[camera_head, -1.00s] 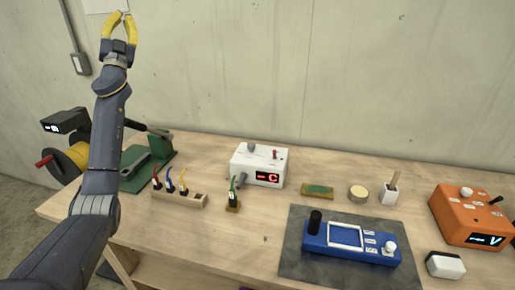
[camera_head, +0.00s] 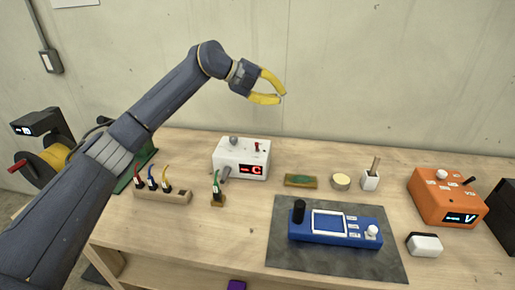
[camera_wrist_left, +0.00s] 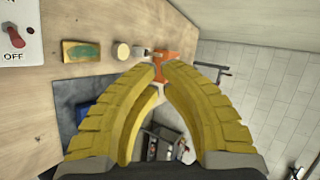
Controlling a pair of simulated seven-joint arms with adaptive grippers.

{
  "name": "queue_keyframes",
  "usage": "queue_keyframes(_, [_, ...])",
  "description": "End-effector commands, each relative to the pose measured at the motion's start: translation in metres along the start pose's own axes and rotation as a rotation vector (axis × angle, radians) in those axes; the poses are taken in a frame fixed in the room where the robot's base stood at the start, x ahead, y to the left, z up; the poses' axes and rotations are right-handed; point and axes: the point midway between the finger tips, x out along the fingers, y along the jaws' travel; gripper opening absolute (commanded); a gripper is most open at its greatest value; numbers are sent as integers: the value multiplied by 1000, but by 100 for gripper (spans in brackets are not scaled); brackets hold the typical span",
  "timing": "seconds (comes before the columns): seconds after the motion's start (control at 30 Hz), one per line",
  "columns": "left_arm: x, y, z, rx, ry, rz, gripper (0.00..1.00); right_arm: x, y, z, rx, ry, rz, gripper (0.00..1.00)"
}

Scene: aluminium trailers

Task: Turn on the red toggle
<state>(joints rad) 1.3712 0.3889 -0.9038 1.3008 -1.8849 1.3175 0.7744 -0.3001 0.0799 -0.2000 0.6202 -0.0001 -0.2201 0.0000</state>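The red toggle (camera_head: 257,147) stands on top of the white box (camera_head: 228,157), which has a lit red display. In the left wrist view the red toggle (camera_wrist_left: 16,37) is at the upper left edge, with "OFF" printed beside it. The white box (camera_wrist_left: 32,52) is mostly cut off there. My left gripper (camera_head: 282,97) has curved yellow fingers with tips close together and nothing held. It is in the air above and right of the white box in the head view, apart from the toggle. My right gripper is not in view.
A grey knob (camera_head: 234,140) sits on the same box, left of the toggle. Plugs in a wooden block (camera_head: 176,197), a green-wired plug (camera_head: 217,194), a blue device (camera_head: 335,238) on a dark mat (camera_head: 286,262), and an orange box (camera_head: 440,208) stand on the table.

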Motion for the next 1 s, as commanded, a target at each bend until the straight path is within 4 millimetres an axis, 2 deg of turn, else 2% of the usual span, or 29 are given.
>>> queue_keyframes(0.03, [11, 14, -7, 7, 5, 96, 0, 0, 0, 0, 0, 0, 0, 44])
queue_keyframes(0.17, [28, 55, -19, 5, 4, 329, 0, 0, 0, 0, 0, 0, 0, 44])
queue_keyframes(0.3, [30, 90, -24, -9, -22, 532, 0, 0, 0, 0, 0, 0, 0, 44])
queue_keyframes(0.4, [28, 109, -26, -21, -45, 641, 0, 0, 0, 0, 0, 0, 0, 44])
queue_keyframes(0.63, [21, 131, -26, -43, -84, 779, 0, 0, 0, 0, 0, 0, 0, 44])
queue_keyframes(1.0, [19, 135, -26, -47, -92, 803, 0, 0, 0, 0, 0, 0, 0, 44])
